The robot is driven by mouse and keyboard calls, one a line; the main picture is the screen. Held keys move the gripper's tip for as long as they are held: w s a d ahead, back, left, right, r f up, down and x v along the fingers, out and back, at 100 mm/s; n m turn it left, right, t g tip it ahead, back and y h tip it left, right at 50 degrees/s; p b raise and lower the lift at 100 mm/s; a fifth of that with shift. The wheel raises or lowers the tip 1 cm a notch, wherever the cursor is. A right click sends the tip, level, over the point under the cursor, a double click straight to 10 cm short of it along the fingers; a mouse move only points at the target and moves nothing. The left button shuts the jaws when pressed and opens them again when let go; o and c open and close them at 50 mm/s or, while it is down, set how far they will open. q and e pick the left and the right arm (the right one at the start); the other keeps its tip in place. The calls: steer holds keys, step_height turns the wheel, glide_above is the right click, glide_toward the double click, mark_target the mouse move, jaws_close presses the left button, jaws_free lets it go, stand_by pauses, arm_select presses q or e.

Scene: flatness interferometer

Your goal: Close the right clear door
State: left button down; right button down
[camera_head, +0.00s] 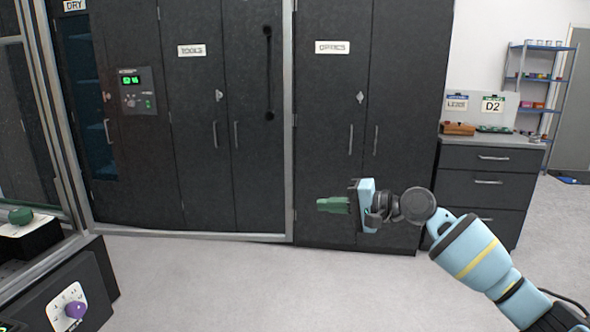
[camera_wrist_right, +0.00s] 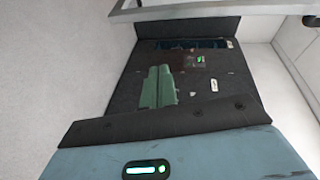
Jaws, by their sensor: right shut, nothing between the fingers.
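The right clear door (camera_head: 289,120) is a see-through panel in a grey metal frame. It stands swung open from the enclosure at the left, across the view of the dark cabinets. A black vertical handle (camera_head: 268,72) sits near its free edge. My right gripper (camera_head: 330,205), with green fingers, is shut and empty. It is just right of the door's free edge in the picture, with no visible contact. In the right wrist view its fingers (camera_wrist_right: 157,88) are together, and a grey bar (camera_wrist_right: 220,12), perhaps the door frame, crosses the top. My left gripper is not in view.
Dark cabinets marked TOOLS (camera_head: 192,51) and OPTICS (camera_head: 332,47) stand behind the door. A drawer unit (camera_head: 485,185) is at the right. A control box with a purple knob (camera_head: 75,309) is at lower left. The grey floor (camera_head: 220,290) in front is clear.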

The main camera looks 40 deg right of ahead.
step_height(320, 180, up, 13)
steer(key=s+d+t+y+b, duration=0.1)
steer(key=s+d+y, duration=0.1)
steer(key=w+a+p, duration=0.3)
steer(key=w+a, duration=0.2)
steer(key=a, duration=0.3)
steer(key=shift+w+f+m, duration=0.25)
steer(key=shift+w+m, duration=0.05)
steer(key=shift+m, duration=0.1)
stand_by(0.6)
